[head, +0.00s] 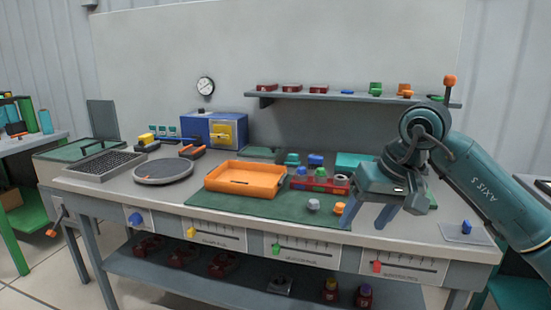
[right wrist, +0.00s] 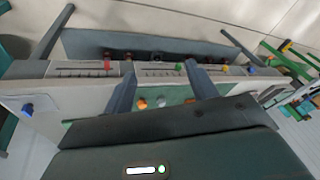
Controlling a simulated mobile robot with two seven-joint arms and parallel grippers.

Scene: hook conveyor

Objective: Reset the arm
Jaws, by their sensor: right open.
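My right arm (head: 490,185) comes in from the right in the head view, teal with grey joints. Its gripper (head: 368,218) hangs over the front right part of the workbench, fingers pointing down. The fingers are apart and nothing shows between them. In the right wrist view the two dark fingers of the gripper (right wrist: 160,80) are spread, with the bench front beyond them. My left arm and left gripper are not in view.
The workbench carries an orange tray (head: 247,179), a green mat (head: 300,210), a round grey disc (head: 163,171) and a blue box (head: 213,131). Small grey and orange pieces (head: 313,205) lie near my right gripper. A shelf (head: 345,97) with small parts hangs behind.

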